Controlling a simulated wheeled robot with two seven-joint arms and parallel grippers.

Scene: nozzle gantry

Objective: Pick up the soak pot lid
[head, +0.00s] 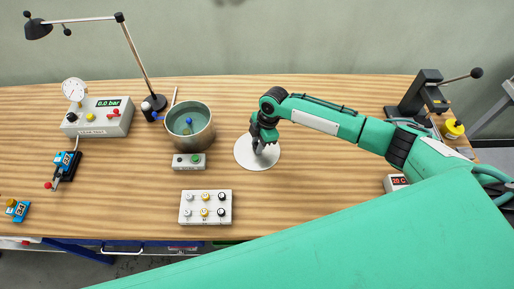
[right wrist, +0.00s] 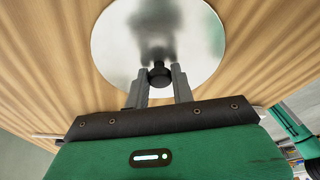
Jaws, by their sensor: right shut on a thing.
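The soak pot lid (head: 243,153) is a round, shiny silver disc on the wooden table, right of the pot. It also shows in the right wrist view (right wrist: 115,55), with a black knob (right wrist: 159,75) at its middle. My right gripper (head: 260,147) reaches down over the lid; in the right wrist view its fingers (right wrist: 160,80) are shut on the knob. The lid looks to be at or very near the table top; I cannot tell if it touches. My left gripper is not in view.
A small box with a green button (head: 188,161) stands before the pot. A tray of small parts (head: 206,207) lies nearer. A leak tester (head: 98,118), a lamp (head: 152,103) and blue parts (head: 67,163) are left. A black press (head: 424,95) stands far right. Table around the lid is clear.

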